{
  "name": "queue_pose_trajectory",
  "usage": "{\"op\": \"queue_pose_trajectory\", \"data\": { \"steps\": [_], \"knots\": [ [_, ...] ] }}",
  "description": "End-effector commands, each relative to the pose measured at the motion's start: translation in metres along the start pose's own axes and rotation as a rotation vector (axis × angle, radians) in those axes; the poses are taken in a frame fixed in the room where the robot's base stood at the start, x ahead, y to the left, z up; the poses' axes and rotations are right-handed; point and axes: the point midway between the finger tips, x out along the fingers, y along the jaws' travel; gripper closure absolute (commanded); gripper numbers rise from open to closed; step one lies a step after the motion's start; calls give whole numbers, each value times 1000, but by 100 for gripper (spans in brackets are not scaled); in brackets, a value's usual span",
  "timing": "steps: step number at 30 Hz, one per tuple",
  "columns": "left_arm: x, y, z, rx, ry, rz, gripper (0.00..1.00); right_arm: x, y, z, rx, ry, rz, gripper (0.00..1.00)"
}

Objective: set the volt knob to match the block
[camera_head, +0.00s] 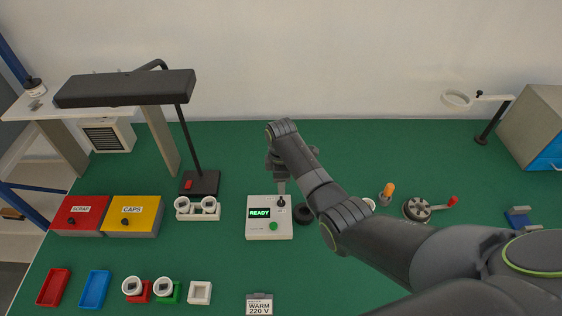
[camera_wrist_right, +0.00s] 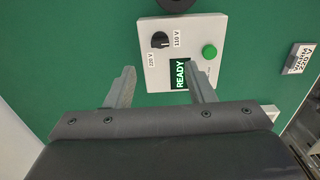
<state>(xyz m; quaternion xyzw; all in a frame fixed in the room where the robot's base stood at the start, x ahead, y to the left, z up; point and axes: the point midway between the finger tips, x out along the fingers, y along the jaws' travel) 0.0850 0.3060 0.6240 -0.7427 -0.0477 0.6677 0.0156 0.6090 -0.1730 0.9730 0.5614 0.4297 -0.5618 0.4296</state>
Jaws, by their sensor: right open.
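The volt knob (camera_wrist_right: 159,40) is a black knob on the white tester box (camera_wrist_right: 208,66), between the labels 110 V and 220 V. A small light mark on it appears to face the 110 V side, but it is small. In the head view the knob (camera_head: 281,201) is at the box's upper right. The block (camera_head: 259,304) at the table's front reads WARM 220 V; it also shows in the wrist view (camera_wrist_right: 300,58). My right gripper (camera_wrist_right: 160,68) is open and empty, with its fingers above the box on either side of the knob's line. My left gripper is out of view.
The box has a green READY screen (camera_head: 260,213) and a green button (camera_head: 273,226). A dark ring (camera_head: 303,214) lies just right of it. A lamp (camera_head: 200,183) and white double holder (camera_head: 198,209) stand left. Green table is clear between box and block.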

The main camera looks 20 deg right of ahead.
Motion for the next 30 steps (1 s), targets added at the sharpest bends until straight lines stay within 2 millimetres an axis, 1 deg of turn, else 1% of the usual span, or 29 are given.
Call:
{"op": "queue_pose_trajectory", "data": {
  "steps": [1, 6, 9, 13, 18, 30],
  "knots": [
    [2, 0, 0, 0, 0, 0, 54, -9, 1, 0, 0, 2, 5, 51],
    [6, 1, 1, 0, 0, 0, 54, -39, 2, 0, -1, 2, 6, 51],
    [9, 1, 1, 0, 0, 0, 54, -54, 1, 0, -1, 2, 5, 51],
    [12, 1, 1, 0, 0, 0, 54, -68, 1, 0, -1, 1, 3, 51],
    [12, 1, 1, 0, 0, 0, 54, -76, 0, 0, 0, 0, 1, 51],
    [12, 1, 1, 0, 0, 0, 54, -76, 0, 0, -1, 0, 1, 51]
  ]
}}
